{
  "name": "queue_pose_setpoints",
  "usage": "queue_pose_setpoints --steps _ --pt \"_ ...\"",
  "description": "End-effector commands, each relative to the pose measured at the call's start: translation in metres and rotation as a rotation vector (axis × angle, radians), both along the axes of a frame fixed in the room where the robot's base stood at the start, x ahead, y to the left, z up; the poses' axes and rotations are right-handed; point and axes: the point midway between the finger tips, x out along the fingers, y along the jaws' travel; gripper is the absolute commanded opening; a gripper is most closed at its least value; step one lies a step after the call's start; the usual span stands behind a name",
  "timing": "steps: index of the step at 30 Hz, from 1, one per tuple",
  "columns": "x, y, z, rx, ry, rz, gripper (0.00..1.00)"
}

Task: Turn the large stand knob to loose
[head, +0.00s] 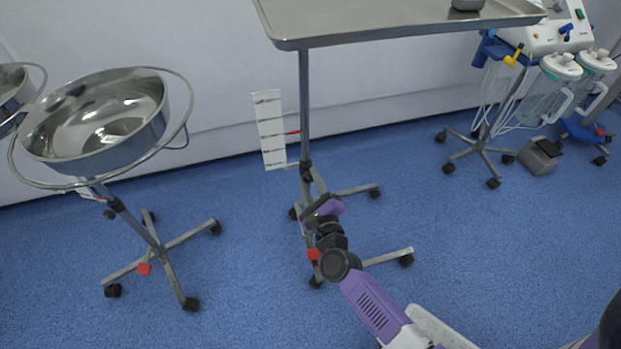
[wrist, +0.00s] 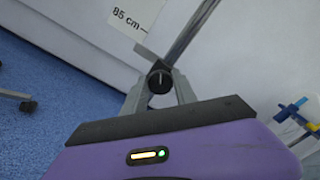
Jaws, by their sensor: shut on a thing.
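The stand's black knob (wrist: 160,82) sits between the two grey fingers of my gripper (wrist: 160,92) in the wrist view. A pale line on its face stands nearly upright in that picture. My gripper is shut on the knob. In the head view my gripper (head: 310,190) reaches the lower part of the stand's pole (head: 304,100), just above the wheeled base. My purple wrist and forearm hide part of the base there, and the knob is mostly hidden. The stand carries a large metal tray (head: 400,22) at its top.
A height scale card (head: 269,130) hangs beside the pole, with a red pointer (head: 292,133). A basin stand (head: 95,125) on wheels is at left. A suction machine (head: 545,35) and a grey pedal (head: 539,155) are at right. Blue floor (head: 240,290) is clear around the stand.

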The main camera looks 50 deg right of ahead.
Motion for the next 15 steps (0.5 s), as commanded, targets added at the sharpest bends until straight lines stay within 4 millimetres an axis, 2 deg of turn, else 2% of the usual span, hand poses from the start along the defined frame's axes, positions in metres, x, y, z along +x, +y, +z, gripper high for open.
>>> queue_pose_setpoints --steps 15 --pt "0.0008 0.0011 0.0006 -0.407 0.276 0.002 0.00"
